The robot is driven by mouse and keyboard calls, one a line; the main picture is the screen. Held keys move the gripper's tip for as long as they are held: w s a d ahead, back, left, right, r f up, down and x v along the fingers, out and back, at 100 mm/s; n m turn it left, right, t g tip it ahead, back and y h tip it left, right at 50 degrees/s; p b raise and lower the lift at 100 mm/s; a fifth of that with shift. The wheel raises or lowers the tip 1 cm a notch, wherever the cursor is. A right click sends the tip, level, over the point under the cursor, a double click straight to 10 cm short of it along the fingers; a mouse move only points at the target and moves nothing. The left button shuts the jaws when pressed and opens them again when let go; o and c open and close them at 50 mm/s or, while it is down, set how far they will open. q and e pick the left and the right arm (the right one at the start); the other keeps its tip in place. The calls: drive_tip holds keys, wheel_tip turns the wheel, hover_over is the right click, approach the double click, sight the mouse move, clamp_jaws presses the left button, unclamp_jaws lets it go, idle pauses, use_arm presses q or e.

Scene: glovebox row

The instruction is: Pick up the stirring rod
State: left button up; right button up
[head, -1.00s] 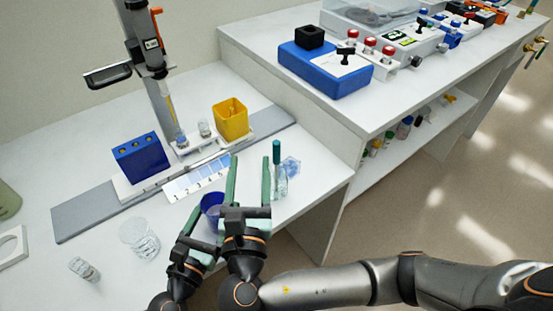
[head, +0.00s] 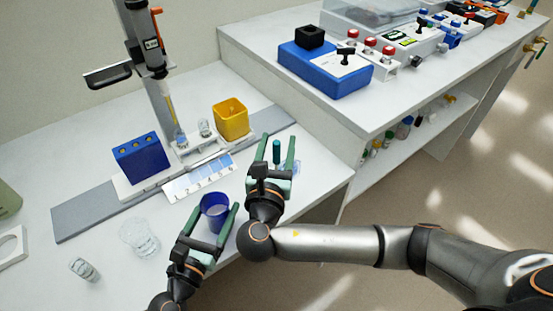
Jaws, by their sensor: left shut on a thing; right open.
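A slim upright item with a teal top (head: 276,151) stands near the bench's right edge, between the finger tips of my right gripper (head: 276,152) in the picture. Its lower part is hidden behind the gripper, and I cannot tell whether it is the stirring rod or a capped vial. The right gripper is open, its fingers apart from the item as seen here. My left gripper (head: 213,216) is shut on a dark blue cup (head: 215,212) at the front edge of the bench. No other clear stirring rod shows.
A clear faceted glass piece (head: 292,166) is partly hidden by the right gripper. A blue rack (head: 141,158), a yellow container (head: 231,120) and a numbered strip (head: 198,178) lie behind. A clear beaker (head: 140,238) and a small vial (head: 84,269) are at left. A higher bench (head: 300,88) rises at right.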

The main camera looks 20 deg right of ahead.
drive_tip(key=shift+x, duration=1.05)
clamp_jaws()
